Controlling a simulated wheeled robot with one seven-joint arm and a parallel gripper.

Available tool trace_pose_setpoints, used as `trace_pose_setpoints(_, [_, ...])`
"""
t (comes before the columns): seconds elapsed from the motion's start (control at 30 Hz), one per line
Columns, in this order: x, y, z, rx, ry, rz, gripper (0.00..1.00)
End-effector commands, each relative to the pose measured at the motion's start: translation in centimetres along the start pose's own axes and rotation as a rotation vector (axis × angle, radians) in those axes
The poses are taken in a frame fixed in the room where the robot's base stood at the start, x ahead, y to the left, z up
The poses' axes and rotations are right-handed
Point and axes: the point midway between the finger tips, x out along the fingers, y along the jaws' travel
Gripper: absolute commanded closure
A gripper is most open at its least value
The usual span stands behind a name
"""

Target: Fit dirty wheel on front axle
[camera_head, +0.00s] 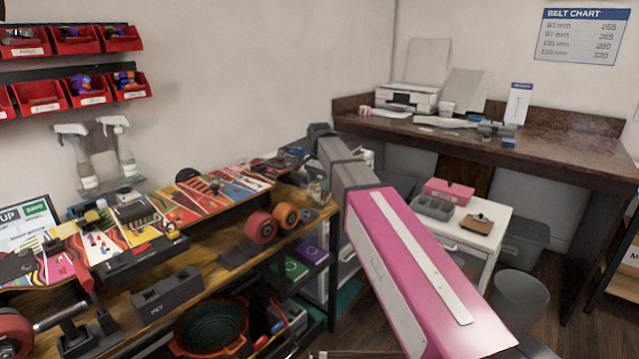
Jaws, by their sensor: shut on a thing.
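A skateboard deck with bright graphics (205,197) lies along the workbench on the left. At the near left, a red wheel (14,334) sits beside a metal axle rod (52,321); I cannot tell whether this is the front axle. A reddish wheel (261,228) and an orange wheel (286,215) stand on the bench near its right end. I cannot tell which wheel is the dirty one. My pink and grey arm reaches from the lower right towards the bench's far end. My gripper is hidden behind my arm, so anything it holds is hidden too.
A dark block (167,294) stands at the bench's front edge. An orange-rimmed basket (210,328) is below it. Spray bottles (85,160) and red bins (75,92) are by the wall. A white drawer unit (480,232) and a grey waste bin (519,298) stand right.

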Motion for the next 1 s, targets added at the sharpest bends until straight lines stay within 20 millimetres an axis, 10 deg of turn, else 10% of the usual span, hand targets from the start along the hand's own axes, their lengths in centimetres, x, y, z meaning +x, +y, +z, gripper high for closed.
trace_pose_setpoints(1.0, [0.0,-3.0,0.0,0.000,0.000,0.000,0.69])
